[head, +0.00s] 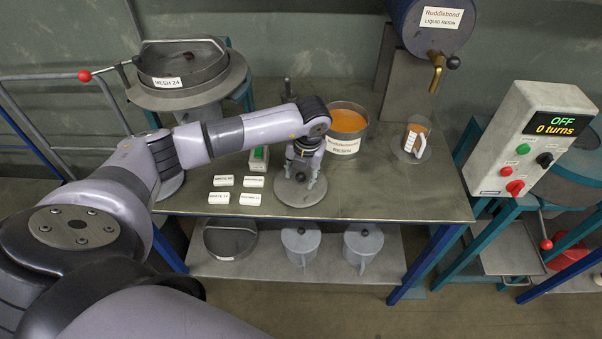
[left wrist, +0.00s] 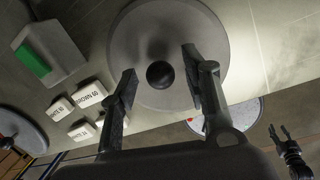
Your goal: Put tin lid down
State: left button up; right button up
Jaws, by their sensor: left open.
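The tin lid (head: 301,198) is a grey round disc with a dark knob, lying flat on the table near its front edge. In the left wrist view the lid (left wrist: 215,25) lies below my gripper, with its black knob (left wrist: 160,75) between the fingers. My left gripper (head: 302,180) points down at the lid; its fingers (left wrist: 159,66) are open, one on each side of the knob, with a visible gap to it. The open tin (head: 345,145) of orange contents stands behind the lid to the right. My right gripper (left wrist: 279,131) shows small in the left wrist view, fingers apart and empty.
A measuring cup (head: 416,138) stands on a round plate at right. A sieve (head: 182,65) is at back left, a control box (head: 532,140) at right. The table's front right (head: 400,195) is clear.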

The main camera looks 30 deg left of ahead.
pick_arm(q)
notch_tip(320, 180, up, 12)
jog(key=d+b, duration=0.2)
jog(key=shift+s, duration=0.35)
